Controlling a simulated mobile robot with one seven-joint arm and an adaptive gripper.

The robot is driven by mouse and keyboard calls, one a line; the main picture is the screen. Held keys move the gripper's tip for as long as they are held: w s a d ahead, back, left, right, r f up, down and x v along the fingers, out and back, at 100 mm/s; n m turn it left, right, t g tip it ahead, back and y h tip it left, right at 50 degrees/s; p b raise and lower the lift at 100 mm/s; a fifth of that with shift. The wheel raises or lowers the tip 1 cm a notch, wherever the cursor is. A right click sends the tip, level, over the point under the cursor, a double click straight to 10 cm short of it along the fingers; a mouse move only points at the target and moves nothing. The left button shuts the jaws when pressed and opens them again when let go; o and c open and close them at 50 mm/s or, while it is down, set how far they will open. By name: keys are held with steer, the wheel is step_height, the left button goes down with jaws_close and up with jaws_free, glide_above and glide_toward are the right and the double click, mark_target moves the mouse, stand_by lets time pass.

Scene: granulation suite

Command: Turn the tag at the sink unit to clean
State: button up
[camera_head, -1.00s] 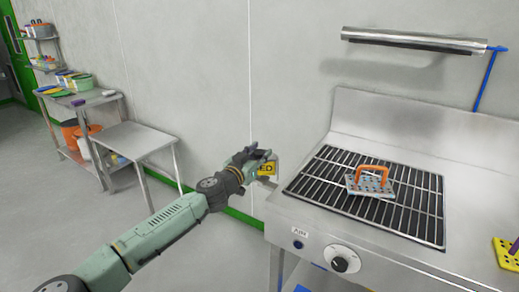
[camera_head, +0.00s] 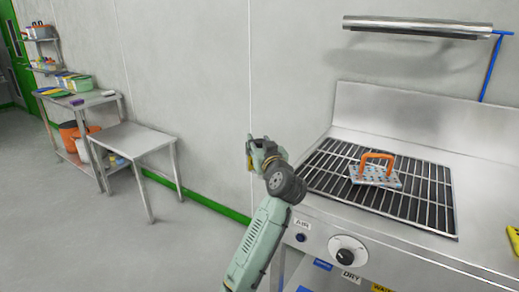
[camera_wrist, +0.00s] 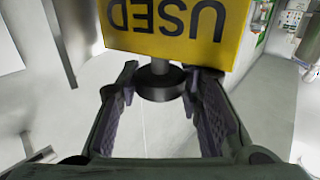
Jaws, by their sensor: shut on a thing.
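The tag is a yellow plate (camera_wrist: 175,25) reading USED, upside down at the top of the wrist view. A dark round knob (camera_wrist: 160,85) on a short stem sits below its edge. My gripper (camera_wrist: 162,77) is shut on this knob, with a finger on either side. In the head view my gripper (camera_head: 257,150) is left of the steel unit (camera_head: 330,215), in front of the wall. There the tag is mostly hidden by the gripper.
An orange-handled perforated plate (camera_head: 375,172) lies on the unit's black grid (camera_head: 420,195). A dial (camera_head: 347,250) and labels are on its front. A low steel table (camera_head: 135,140) and a shelf with coloured items (camera_head: 75,85) stand at the left. The floor between is open.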

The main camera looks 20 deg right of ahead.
steer(key=shift+r+n+y+b, duration=0.15)
steer(key=shift+n+y+b, duration=0.35)
steer(key=shift+n+y, duration=0.65)
steer(key=shift+y, duration=0.35)
steer(key=shift+w+r, duration=0.1)
steer(key=shift+r, duration=0.05)
steer(key=o, duration=0.8)
steer(key=shift+c, duration=0.2)
steer(key=o, duration=0.4)
steer(key=shift+f, duration=0.2)
steer(key=s, duration=0.4)
steer(key=s+d, duration=0.1)
steer(key=s, duration=0.7)
steer(key=shift+d, duration=0.25)
steer(key=shift+o, duration=0.2)
